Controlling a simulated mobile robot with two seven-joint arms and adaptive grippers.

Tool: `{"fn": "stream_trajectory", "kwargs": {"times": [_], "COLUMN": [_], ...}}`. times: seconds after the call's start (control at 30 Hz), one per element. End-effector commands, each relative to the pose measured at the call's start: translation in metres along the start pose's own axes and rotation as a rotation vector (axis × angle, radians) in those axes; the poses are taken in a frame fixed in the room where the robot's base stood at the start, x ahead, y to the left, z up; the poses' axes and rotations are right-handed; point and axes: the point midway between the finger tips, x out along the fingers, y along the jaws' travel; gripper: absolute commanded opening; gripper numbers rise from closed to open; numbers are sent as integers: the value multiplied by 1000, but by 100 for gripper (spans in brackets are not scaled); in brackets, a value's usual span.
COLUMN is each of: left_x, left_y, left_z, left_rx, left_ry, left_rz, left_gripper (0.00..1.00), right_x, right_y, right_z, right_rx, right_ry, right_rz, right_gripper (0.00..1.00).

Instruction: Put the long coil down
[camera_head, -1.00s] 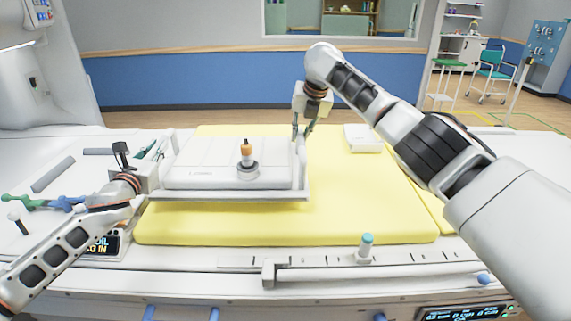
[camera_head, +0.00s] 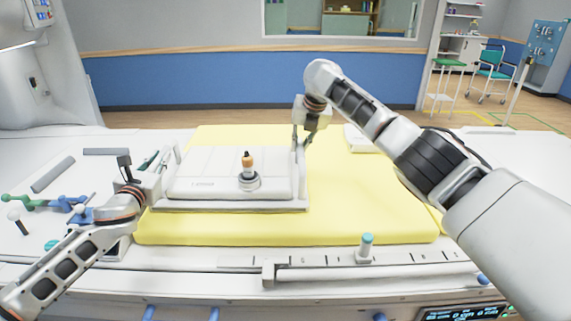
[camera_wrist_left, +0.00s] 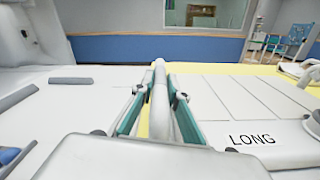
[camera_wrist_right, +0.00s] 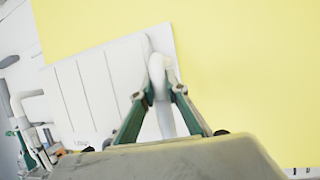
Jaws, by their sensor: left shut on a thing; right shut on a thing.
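The long coil (camera_head: 215,204) is a white slab with side handles, marked LONG in the left wrist view (camera_wrist_left: 235,100). It lies level over the left part of the yellow mattress (camera_head: 380,222). My left gripper (camera_head: 162,170) is shut on its left handle (camera_wrist_left: 159,95). My right gripper (camera_head: 299,142) is shut on its right handle, which also shows in the right wrist view (camera_wrist_right: 160,85). I cannot tell whether its underside touches the mattress. A white knob with an orange and black top (camera_head: 248,172) stands on the coil.
A small white box (camera_head: 361,139) sits at the back of the mattress, partly behind my right arm. A white rail with a teal-capped post (camera_head: 366,247) runs along the front. Grey bars (camera_head: 53,175) and green and blue parts (camera_head: 68,203) lie at left. The mattress's right half is mostly clear.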

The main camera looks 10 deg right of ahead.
Motion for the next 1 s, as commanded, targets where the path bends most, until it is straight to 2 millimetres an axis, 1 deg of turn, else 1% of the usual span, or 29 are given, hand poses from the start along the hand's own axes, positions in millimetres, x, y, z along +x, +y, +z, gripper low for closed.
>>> {"fn": "stream_trajectory", "kwargs": {"times": [0.03,0.1,0.13,0.17,0.2,0.77,0.87,1.0], "left_x": [1,1,0,0,0,-1,-7,-24], "left_y": [4,4,2,2,2,0,0,0], "left_z": [5,2,-4,-4,-4,-4,-5,-5], "left_rx": [1,2,3,3,3,1,1,2], "left_ry": [-9,-9,1,1,1,0,0,1], "left_rz": [7,7,5,6,5,1,1,0], "left_gripper": [0,0,20,28,31,31,31,31], "right_x": [-3,0,4,3,3,4,4,4], "right_y": [-2,-2,-4,-4,-4,-1,-1,-1], "right_z": [3,2,0,0,0,-1,-2,-2], "right_rx": [2,2,2,2,2,0,0,0], "right_ry": [-8,-8,-1,-1,-1,0,0,0], "right_rz": [-1,-1,-6,-6,-5,-1,-1,0], "right_gripper": [0,0,19,27,31,31,31,31]}}
